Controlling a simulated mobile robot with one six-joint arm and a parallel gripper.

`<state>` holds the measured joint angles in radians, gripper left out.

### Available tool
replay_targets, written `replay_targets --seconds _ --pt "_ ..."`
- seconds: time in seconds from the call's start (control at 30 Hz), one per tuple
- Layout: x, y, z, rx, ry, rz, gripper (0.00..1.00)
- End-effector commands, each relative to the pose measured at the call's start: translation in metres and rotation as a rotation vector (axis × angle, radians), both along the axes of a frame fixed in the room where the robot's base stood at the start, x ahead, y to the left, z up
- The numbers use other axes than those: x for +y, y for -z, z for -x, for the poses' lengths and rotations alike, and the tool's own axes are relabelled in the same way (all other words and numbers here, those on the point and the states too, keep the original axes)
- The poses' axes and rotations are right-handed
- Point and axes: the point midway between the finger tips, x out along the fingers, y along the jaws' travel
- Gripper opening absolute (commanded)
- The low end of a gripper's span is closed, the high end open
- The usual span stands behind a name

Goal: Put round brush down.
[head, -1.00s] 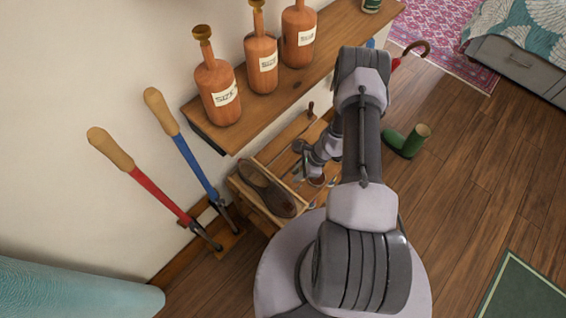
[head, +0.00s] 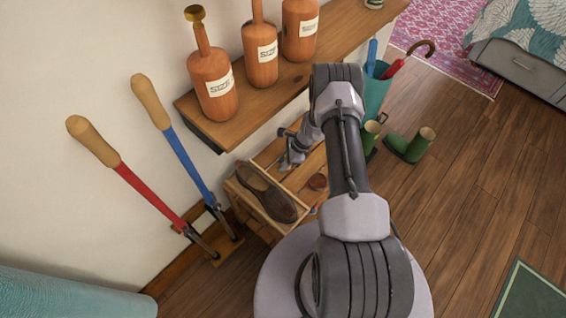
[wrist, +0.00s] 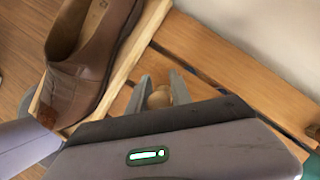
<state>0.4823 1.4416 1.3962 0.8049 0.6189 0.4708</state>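In the wrist view, a tan rounded wooden piece (wrist: 159,97), seemingly the handle of the round brush, sits between the two fingers of my gripper (wrist: 160,85). The fingers appear to press on it from both sides; the rest of the brush is hidden below. In the head view my gripper (head: 285,162) is low over the slatted wooden rack, just right of a brown shoe (head: 266,192). The brush cannot be made out clearly there.
A wooden shelf (head: 262,103) with orange bottles overhangs at the back.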

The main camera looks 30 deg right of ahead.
Motion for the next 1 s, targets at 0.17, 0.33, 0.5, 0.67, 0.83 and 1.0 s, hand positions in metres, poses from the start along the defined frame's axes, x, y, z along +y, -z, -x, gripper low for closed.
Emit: replay_targets --seconds 0.17,0.33,0.5,0.67,0.83,1.0 --pt "0.000 0.000 0.000 0.000 0.000 0.000 0.42" --pt "0.000 -0.001 0.000 0.000 0.000 0.000 0.42" --pt "-0.009 -0.028 0.003 -0.002 0.001 0.001 0.42" --pt "-0.027 -0.072 0.011 -0.002 0.002 0.001 0.42" --pt "-0.041 -0.104 0.018 -0.002 0.001 0.001 0.42" --pt "-0.046 -0.113 0.021 0.000 0.000 0.000 0.42"
